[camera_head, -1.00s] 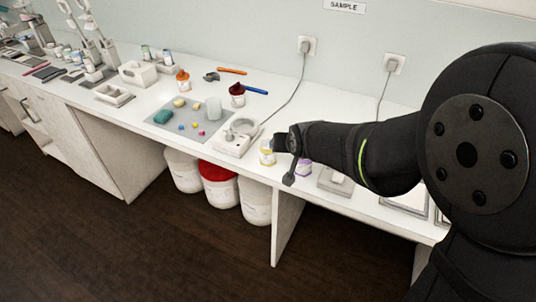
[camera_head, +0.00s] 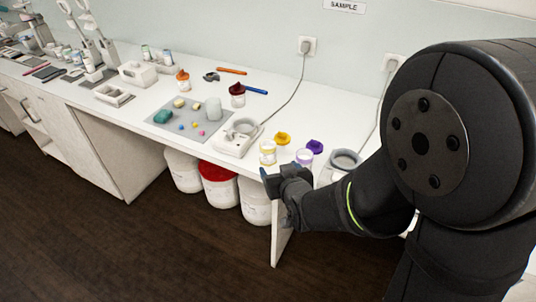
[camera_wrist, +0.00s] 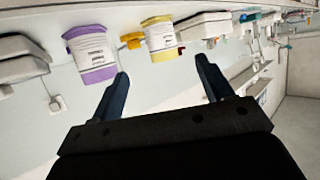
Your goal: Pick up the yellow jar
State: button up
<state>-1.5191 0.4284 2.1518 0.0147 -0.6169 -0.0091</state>
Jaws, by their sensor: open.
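The yellow jar (camera_head: 267,153) stands on the white bench near its front edge, a white-labelled pot with yellow bands. A yellow lid (camera_head: 282,138) lies behind it. My gripper (camera_head: 270,182) is in front of the bench edge, just below and apart from the jar. In the wrist view the picture is turned over; the yellow jar (camera_wrist: 160,40) shows ahead, between the directions of the two fingers. My gripper (camera_wrist: 163,82) is open with nothing between its fingers. A purple jar (camera_wrist: 91,54) shows left of the yellow one; it also stands right of it in the head view (camera_head: 304,157).
A purple lid (camera_head: 315,146) lies behind the purple jar. A white device with a ring (camera_head: 236,137) stands left of the yellow jar, and a grey round-topped device (camera_head: 345,160) stands to the right. White buckets (camera_head: 255,202) stand under the bench.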

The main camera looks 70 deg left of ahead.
aim_at(270, 156)
jog(key=x, duration=1.3)
jog(key=shift+r, duration=0.1)
jog(key=shift+c, duration=0.4)
jog(key=c, duration=1)
